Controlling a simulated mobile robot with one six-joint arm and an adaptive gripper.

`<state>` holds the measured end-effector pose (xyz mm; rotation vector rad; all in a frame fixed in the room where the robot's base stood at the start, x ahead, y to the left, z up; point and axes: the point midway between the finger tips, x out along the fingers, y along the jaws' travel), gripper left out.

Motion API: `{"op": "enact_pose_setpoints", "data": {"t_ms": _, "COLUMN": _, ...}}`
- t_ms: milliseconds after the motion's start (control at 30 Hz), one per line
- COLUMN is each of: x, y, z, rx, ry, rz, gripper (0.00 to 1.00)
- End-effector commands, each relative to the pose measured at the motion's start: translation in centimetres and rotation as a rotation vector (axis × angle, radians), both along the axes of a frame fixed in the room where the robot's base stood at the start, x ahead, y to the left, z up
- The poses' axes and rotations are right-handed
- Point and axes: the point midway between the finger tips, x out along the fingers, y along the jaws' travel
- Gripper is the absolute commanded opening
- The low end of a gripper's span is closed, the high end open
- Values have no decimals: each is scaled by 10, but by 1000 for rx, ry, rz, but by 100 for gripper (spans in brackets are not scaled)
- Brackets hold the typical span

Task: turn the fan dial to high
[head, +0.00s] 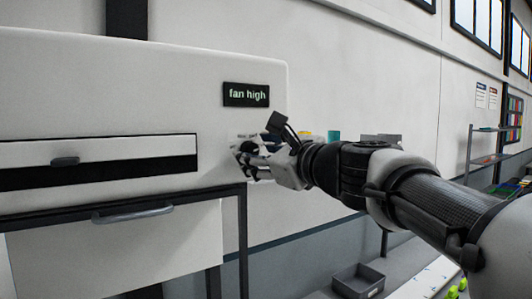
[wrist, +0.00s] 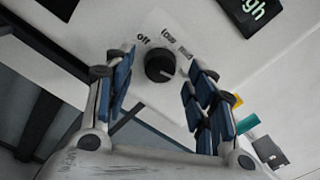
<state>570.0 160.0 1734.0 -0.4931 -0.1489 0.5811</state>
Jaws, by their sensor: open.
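The fan dial (wrist: 160,65) is a round black knob on a white plate in the wrist view. Its pale pointer mark appears to aim down and right. The labels "off", "low" and "med" show around it; a "high" label is not visible, perhaps behind the right finger. The display (head: 246,95) above reads "fan high". My gripper (wrist: 160,68) is open, with blue-padded fingers on either side of the dial and gaps to it.
The white cabinet (head: 120,85) has a dark slot with a handle and a lower drawer handle (head: 132,213). A grey bin (head: 358,281) stands low on the right. Small coloured items (head: 333,136) sit behind my gripper. A shelf rack (head: 490,150) stands at far right.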

Motion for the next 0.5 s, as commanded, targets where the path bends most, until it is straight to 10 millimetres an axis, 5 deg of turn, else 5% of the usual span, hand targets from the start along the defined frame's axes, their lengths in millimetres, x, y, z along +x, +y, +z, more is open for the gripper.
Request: {"op": "enact_pose_setpoints", "data": {"t_ms": 500, "x": -81, "y": -56, "z": 1, "rx": 0, "ry": -2, "rz": -3, "gripper": 51}}
